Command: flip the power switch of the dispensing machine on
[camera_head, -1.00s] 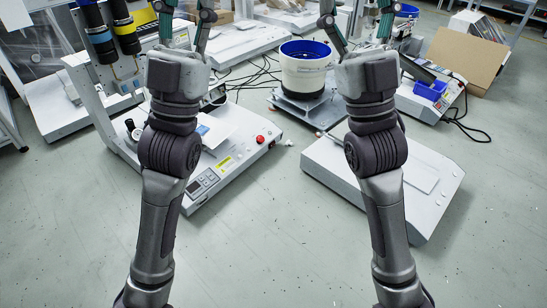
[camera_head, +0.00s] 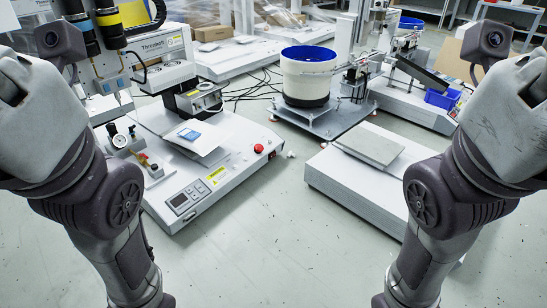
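The white machine with a gantry (camera_head: 205,165) stands left of centre in the head view, and I take it to be the dispensing machine. Its sloped front has a small display panel with keys (camera_head: 187,197), a yellow label (camera_head: 215,175) and a red round button (camera_head: 258,148). My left arm is at the left edge and my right arm at the right edge. Both are raised and apart from the machine, with their gripper fingers outside the picture.
A white bowl feeder with a blue rim (camera_head: 305,80) stands behind on a grey plate. A flat white box (camera_head: 350,185) with a grey pad is at centre right. Another machine with a blue bin (camera_head: 443,98) is behind it. Cables (camera_head: 255,85) lie behind; the front floor is clear.

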